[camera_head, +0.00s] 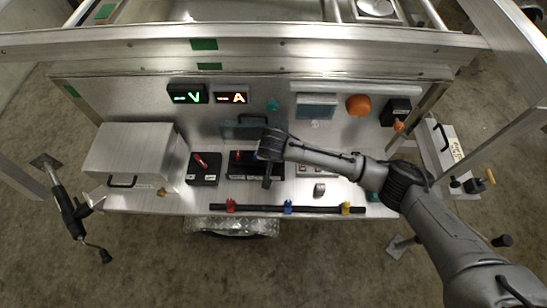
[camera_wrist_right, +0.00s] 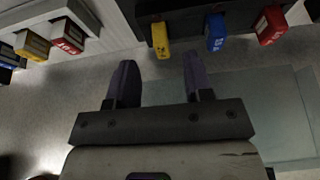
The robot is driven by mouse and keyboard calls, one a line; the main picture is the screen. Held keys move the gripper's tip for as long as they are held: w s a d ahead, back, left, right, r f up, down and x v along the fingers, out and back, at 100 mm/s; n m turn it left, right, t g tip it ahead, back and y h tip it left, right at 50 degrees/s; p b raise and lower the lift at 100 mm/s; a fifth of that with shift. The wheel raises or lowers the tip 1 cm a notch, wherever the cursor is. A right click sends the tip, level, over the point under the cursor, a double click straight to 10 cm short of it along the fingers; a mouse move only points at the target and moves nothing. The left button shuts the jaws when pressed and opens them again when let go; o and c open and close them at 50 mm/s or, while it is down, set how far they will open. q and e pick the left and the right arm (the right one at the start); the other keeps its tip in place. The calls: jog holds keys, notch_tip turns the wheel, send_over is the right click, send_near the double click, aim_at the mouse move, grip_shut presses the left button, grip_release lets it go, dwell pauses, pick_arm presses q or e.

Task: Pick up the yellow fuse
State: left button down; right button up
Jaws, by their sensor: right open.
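In the right wrist view a yellow fuse (camera_wrist_right: 160,38) stands in a black holder (camera_wrist_right: 187,9), beside a blue fuse (camera_wrist_right: 215,32) and a red fuse (camera_wrist_right: 270,24). My right gripper (camera_wrist_right: 160,68) is open and empty. The yellow fuse lies in line with the gap between its fingers, just beyond the tips and apart from them. A second yellow fuse (camera_wrist_right: 32,45) sits in a pale holder at the left. In the head view my right gripper (camera_head: 267,178) is over the black holder (camera_head: 240,172) and hides the yellow fuse there. My left gripper is not in view.
A bluish see-through lid (camera_head: 236,130) stands behind the holder. A red-handled switch (camera_head: 203,170) and a grey metal box (camera_head: 128,153) are to the left. A black bar (camera_head: 260,208) with coloured pieces runs along the front edge. A pale fuse block (camera_head: 317,171) is at right.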

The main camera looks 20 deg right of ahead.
jog(key=b+x, duration=0.1)
jog(key=x, duration=0.3)
jog(key=shift+w, duration=0.1)
jog(key=shift+c, duration=0.4)
grip_shut()
